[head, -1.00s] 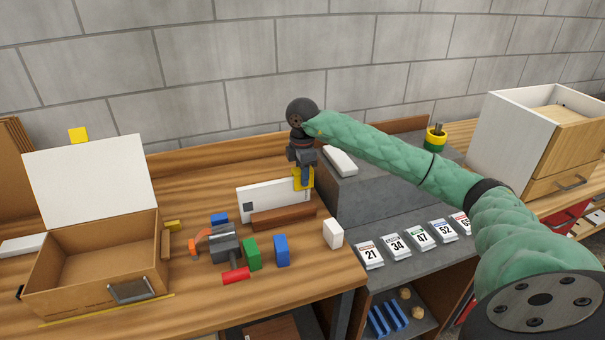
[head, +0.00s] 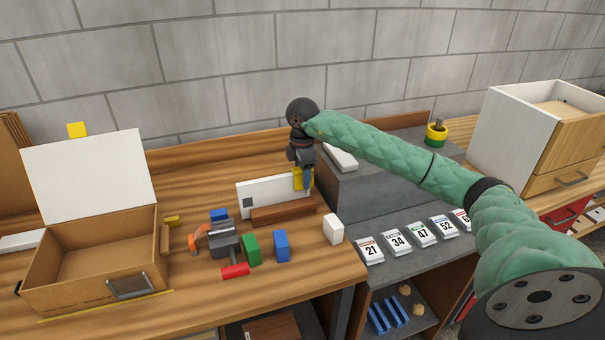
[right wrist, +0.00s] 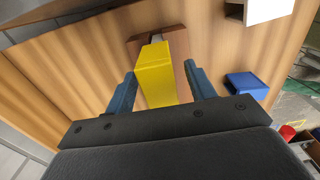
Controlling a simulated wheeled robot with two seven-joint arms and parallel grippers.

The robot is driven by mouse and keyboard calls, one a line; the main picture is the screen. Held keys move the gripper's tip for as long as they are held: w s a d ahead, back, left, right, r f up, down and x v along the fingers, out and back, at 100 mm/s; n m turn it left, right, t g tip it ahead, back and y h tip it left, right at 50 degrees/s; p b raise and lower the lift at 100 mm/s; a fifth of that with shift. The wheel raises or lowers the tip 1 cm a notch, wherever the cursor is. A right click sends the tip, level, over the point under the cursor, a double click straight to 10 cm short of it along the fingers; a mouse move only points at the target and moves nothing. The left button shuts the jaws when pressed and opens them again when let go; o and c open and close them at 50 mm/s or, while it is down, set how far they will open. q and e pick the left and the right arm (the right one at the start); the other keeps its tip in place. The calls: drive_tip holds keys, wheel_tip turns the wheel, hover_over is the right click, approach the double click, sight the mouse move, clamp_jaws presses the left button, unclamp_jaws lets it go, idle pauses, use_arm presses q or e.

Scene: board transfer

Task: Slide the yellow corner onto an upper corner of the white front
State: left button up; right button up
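The white front (head: 268,194), with a dark square at its left end, stands upright in a brown wooden holder (head: 283,213). The yellow corner (head: 297,180) sits at the front's upper right corner, partly hidden by my right gripper (head: 306,186). In the right wrist view the yellow corner (right wrist: 156,75) lies between the two blue fingers of the right gripper (right wrist: 160,72), with a gap visible beside it, so the gripper is open around it. How far the yellow corner is seated cannot be told. My left gripper is not in view.
A grey block (head: 385,170) stands close right of the front. A white block (head: 333,229), blue block (head: 281,246), green block (head: 252,249) and a clamp-like tool (head: 223,239) lie in front. An open cardboard box (head: 95,295) with a white lid stands left.

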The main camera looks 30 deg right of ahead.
drive_tip(key=shift+r, duration=0.1)
wheel_tip(320, 180, up, 6)
drive_tip(key=shift+r+b, duration=0.15)
drive_tip(key=shift+b, duration=1)
drive_tip(key=shift+r, duration=0.65)
